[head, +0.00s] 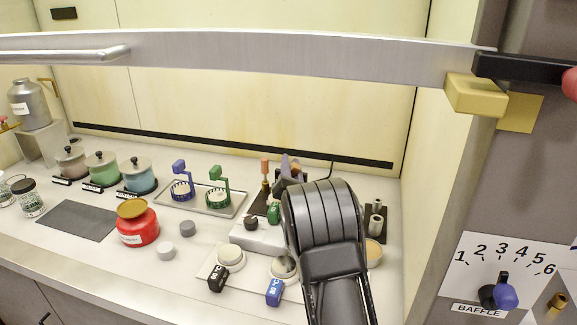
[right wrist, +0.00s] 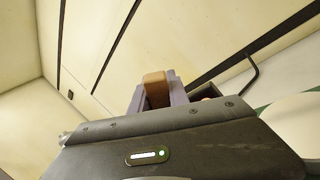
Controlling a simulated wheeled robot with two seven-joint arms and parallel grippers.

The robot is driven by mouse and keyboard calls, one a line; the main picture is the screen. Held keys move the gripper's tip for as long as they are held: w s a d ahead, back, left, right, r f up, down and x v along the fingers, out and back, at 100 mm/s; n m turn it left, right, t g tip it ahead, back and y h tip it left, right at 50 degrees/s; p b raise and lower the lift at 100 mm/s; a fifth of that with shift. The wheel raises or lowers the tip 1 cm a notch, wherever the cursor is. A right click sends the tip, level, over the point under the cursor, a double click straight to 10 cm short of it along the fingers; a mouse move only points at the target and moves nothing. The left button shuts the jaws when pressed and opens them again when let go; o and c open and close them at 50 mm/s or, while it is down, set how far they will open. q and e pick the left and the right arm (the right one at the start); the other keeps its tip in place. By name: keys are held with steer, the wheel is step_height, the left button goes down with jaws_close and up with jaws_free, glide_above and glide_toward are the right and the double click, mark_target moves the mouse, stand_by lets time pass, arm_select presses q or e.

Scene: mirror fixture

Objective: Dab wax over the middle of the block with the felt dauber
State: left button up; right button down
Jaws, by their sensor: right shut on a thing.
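My right gripper (head: 290,166) is over the back of the counter, its arm hiding much of the front right. It is shut on a brown, handle-like piece (right wrist: 154,88), held between purple-grey fingers in the right wrist view. Its lower end is hidden, so I cannot tell whether this is the felt dauber. Another orange-brown handle (head: 265,166) stands upright just left of the gripper. A pale raised block (head: 252,238) with a black knob and a green part sits below, partly covered by my arm. I cannot tell which piece is the task's block. My left gripper is not in view.
A red jar (head: 138,230) and two grey discs stand left of centre. A tray (head: 215,207) holds blue and green fixtures. Several lidded pots (head: 103,168) stand at the left. A metal bar (head: 250,58) crosses above the counter. A dark mat (head: 76,220) lies bare.

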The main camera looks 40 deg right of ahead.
steer(key=shift+s+d, duration=0.45)
steer(key=shift+s, duration=0.2)
steer(key=shift+s+d, duration=0.45)
steer(key=shift+s, duration=0.15)
steer(key=shift+s+d+b, duration=0.15)
steer(key=shift+s+d, duration=0.35)
steer(key=shift+s, duration=0.25)
steer(key=shift+s+d+b, duration=0.15)
steer(key=shift+s+d, duration=0.35)
steer(key=shift+s, duration=0.2)
steer(key=shift+r, duration=0.1)
steer(key=shift+r+p, duration=2.35)
steer(key=shift+r, duration=0.55)
steer(key=shift+r+p, duration=1.1)
steer(key=shift+r, duration=0.4)
